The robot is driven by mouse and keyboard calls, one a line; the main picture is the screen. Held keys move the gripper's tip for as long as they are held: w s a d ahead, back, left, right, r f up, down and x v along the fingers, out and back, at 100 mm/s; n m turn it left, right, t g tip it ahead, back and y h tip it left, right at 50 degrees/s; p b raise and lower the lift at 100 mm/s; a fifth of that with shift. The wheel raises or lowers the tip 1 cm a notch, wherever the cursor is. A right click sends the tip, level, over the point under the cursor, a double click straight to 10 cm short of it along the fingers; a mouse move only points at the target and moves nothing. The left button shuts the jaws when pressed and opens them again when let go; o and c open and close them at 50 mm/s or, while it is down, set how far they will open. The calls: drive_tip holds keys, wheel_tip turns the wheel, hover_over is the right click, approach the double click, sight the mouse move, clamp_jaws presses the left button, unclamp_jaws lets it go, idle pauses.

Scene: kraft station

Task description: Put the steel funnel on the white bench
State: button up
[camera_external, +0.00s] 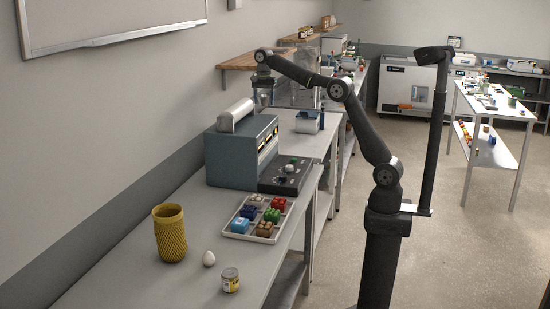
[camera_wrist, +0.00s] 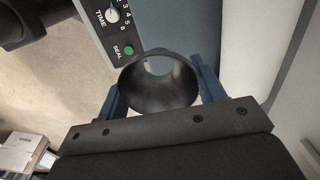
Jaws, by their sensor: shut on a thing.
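The steel funnel (camera_wrist: 158,98) shows in the wrist view as a dark, wide cone with its open mouth towards the camera. My gripper (camera_wrist: 160,90) has a blue finger on each side of it and is shut on it. In the external view my gripper (camera_external: 262,92) is at the end of the outstretched arm, far back near the left wall, above bench height; the funnel is too small to make out clearly there. A white bench (camera_external: 490,112) with a lower shelf stands at the right, well away from my gripper, with small items on its top.
A control panel (camera_wrist: 115,30) with a time dial and green button lies close beyond the funnel. A grey machine (camera_external: 240,152), a parts tray (camera_external: 233,233), a yellow mesh holder (camera_external: 169,232), a white egg-shaped object (camera_external: 209,259) and a can (camera_external: 230,280) stand on the near grey bench.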

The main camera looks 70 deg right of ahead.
drive_tip(key=d+f+m, duration=0.1)
drive_tip(key=d+f, duration=0.1)
drive_tip(key=d, duration=0.2)
drive_tip(key=s+d+f+m, duration=0.1)
drive_tip(key=d+f, duration=0.1)
drive_tip(key=d, duration=0.3)
drive_tip(key=s+d+f+m, duration=0.1)
drive_tip(key=d+f+m, duration=0.1)
drive_tip(key=d, duration=0.2)
drive_tip(key=shift+d, duration=0.2)
drive_tip(key=s+d+f+m, duration=0.6)
drive_tip(key=s+d+f, duration=0.25)
drive_tip(key=d, duration=0.45)
drive_tip(key=s+d+f+m, duration=0.5)
drive_tip(key=s+d+f, duration=0.3)
drive_tip(key=s+d, duration=0.3)
hover_over(299, 147)
drive_tip(key=f, duration=0.6)
drive_tip(key=shift+s+a+f, duration=0.2)
drive_tip(key=shift+a+f, duration=0.2)
drive_tip(key=shift+f, duration=2.05)
drive_tip(key=shift+f, duration=0.15)
drive_tip(key=o, duration=1)
